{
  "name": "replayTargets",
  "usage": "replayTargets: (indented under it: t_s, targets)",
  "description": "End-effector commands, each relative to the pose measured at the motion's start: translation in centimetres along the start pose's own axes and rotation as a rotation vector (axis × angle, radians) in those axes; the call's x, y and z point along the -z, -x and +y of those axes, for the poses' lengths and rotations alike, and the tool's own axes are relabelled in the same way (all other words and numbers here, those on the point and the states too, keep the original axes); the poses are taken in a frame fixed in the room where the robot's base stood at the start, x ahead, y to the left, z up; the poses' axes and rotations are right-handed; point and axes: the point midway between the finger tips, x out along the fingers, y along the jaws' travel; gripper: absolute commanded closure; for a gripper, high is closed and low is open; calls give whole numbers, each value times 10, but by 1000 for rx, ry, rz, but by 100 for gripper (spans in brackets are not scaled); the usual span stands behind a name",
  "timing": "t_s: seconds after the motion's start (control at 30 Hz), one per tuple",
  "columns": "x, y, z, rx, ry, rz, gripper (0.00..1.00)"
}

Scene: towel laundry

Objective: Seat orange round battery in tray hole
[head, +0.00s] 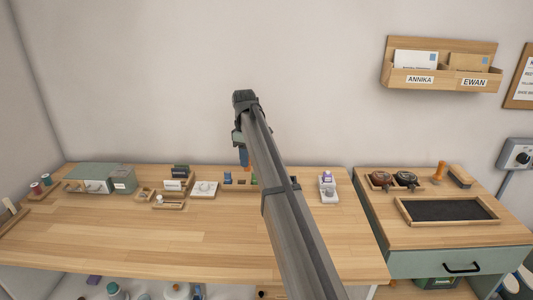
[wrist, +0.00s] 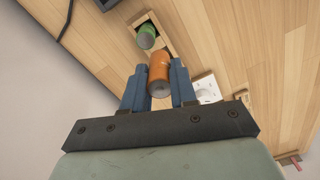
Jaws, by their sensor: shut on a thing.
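My gripper (wrist: 157,70) is shut on the orange round battery (wrist: 158,82), with one blue finger on each side of it. The battery is a short cylinder with a grey end face towards the wrist camera. In the head view my gripper (head: 243,157) is above the back of the table, and my arm covers part of the area below it. A wooden tray (wrist: 166,45) lies beyond the battery in the wrist view, with a green cylinder (wrist: 147,37) at it. The battery appears apart from the tray. I cannot make out an empty round hole.
A white plate (head: 205,189) with a round fitting lies left of the gripper; it also shows in the wrist view (wrist: 207,90). A white holder (head: 328,190) is to the right. The table's front (head: 170,245) is clear.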

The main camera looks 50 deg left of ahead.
Motion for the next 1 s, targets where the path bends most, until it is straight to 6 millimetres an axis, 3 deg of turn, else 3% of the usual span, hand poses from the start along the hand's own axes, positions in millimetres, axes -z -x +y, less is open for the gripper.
replayTargets:
  t_s: [0.13,0.57,1.0]
  targets:
    - [23,-13,-8,-3,-14,1,100]
    - [24,-18,-3,-21,-112,17,100]
    - [24,-45,-2,-21,-111,17,100]
